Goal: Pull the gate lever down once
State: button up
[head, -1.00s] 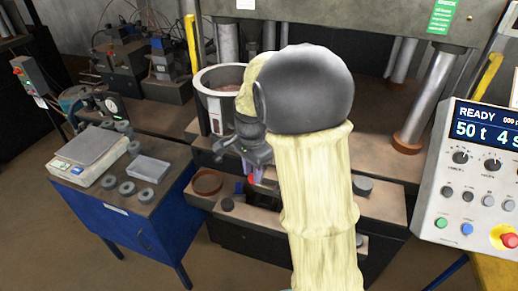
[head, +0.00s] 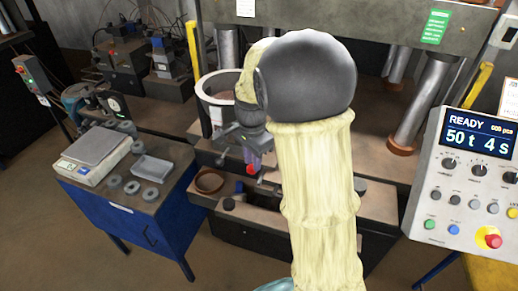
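My gripper (head: 250,156) hangs in front of the press, near the white round hopper (head: 211,108), and points down. A small red piece (head: 251,169) shows at its fingertips, with a purplish part just above it. This may be the gate lever's end, but I cannot tell whether it is held or only beside the fingers. The lever's shaft and pivot cannot be made out. My pale-sleeved arm covers the middle of the view and hides part of the press.
A blue cart (head: 140,236) at left carries a scale (head: 94,150), a clear tray (head: 152,168) and several grey discs. A brown ring (head: 209,182) lies on the press ledge. The control panel (head: 466,190) at right reads READY. Steel columns stand behind my arm.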

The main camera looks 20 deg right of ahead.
jog(key=shift+r+p, duration=1.6)
jog(key=shift+r, duration=0.5)
jog(key=shift+f, duration=0.1)
jog(key=shift+s+n, duration=0.35)
jog(key=shift+n, duration=0.05)
jog(key=s+f+n+t, duration=0.3)
jog(key=s+f+n, duration=0.1)
jog(key=s+n, duration=0.85)
notch_tip(320, 180, down, 7)
jog(key=s+b, duration=0.1)
jog(key=b, duration=0.6)
jog(key=shift+r, duration=0.1)
jog(key=shift+w+d, duration=0.1)
jog(key=shift+d, duration=0.05)
